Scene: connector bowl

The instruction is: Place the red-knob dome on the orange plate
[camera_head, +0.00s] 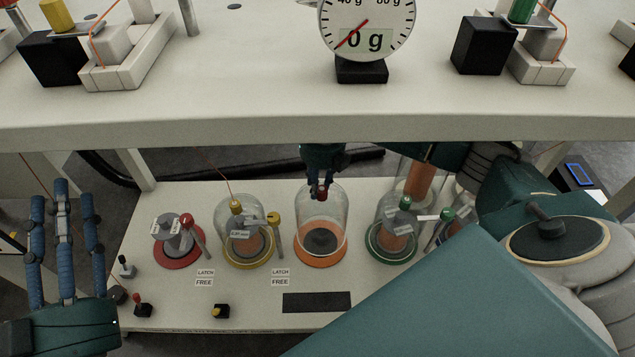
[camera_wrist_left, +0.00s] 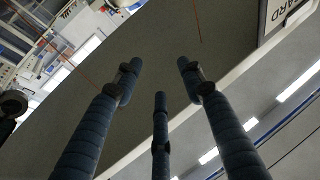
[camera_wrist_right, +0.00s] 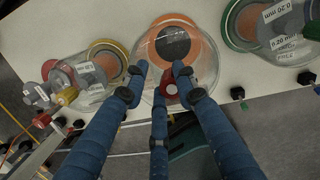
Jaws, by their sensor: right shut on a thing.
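The red-knob dome (camera_head: 318,212) is a clear glass bell standing over the orange plate (camera_head: 340,256) in the head view; its rim appears at the plate, though whether it touches cannot be told. A dark disc lies on the plate inside the dome. My right gripper (camera_head: 320,187) is shut on the dome's red knob from above. The right wrist view shows the knob (camera_wrist_right: 170,90) between the fingers, with the orange plate (camera_wrist_right: 202,62) beyond. My left gripper (camera_head: 65,195) is open and empty at the far left, away from the bench; its spread fingers show in the left wrist view (camera_wrist_left: 160,80).
A yellow-rimmed dome (camera_head: 241,214) stands left of the orange plate, a green-rimmed dome (camera_head: 384,240) right. A red plate (camera_head: 177,259) holds grey weights without a dome. An upper shelf (camera_head: 250,120) carrying a dial scale (camera_head: 366,28) overhangs the back.

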